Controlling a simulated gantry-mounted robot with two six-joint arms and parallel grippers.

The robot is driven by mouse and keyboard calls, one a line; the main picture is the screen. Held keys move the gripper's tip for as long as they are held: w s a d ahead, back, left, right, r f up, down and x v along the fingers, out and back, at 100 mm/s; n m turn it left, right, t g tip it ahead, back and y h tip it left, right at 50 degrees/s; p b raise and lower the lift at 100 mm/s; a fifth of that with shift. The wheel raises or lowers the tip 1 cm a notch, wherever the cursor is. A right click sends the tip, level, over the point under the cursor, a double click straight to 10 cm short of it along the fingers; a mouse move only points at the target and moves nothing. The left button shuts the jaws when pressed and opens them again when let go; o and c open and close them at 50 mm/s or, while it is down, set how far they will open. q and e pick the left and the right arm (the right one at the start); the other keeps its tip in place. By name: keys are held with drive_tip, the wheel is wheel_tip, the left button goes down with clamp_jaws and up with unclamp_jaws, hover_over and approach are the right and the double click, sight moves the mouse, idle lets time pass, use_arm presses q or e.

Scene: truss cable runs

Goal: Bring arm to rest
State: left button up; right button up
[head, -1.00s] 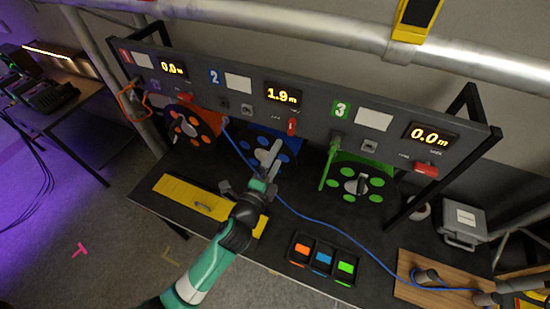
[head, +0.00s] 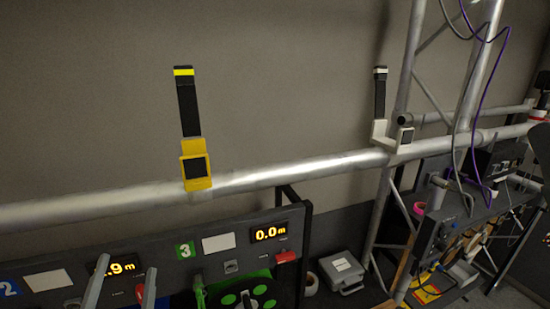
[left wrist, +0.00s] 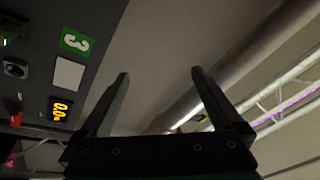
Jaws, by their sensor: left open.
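My left gripper (head: 126,265) shows at the bottom left of the head view, only its two grey fingers in frame. They are apart with nothing between them, in front of the dark panel (head: 215,255) left of the green "3". The rest of that arm is below the frame. In the left wrist view, the open fingers (left wrist: 158,74) are empty, with the grey wall and a metal truss tube beyond. My right gripper is not in view.
A horizontal truss tube (head: 290,172) crosses above the panel. A yellow clamp (head: 195,165) and a white clamp (head: 398,140) with upright straps sit on it. A grey case (head: 342,271) stands to the right.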

use_arm(q)
drive_tip(key=s+d+r+n+t+h, duration=0.2)
drive_tip(key=s+d+r+h, duration=0.1)
drive_tip(key=r, duration=0.7)
drive_tip(key=s+d+r+n+t+h+p, duration=0.1)
drive_tip(key=s+r, duration=0.4)
drive_tip(key=r, duration=0.6)
drive_tip(key=s+d+r+n+t+h+p, duration=0.1)
drive_tip(key=s+d+r+t+h, duration=0.3)
drive_tip(key=r, duration=0.6)
drive_tip(key=shift+d+r+n+t+h, duration=0.3)
drive_tip(key=shift+d+n+h, duration=0.1)
drive_tip(key=shift+d+n, duration=0.6)
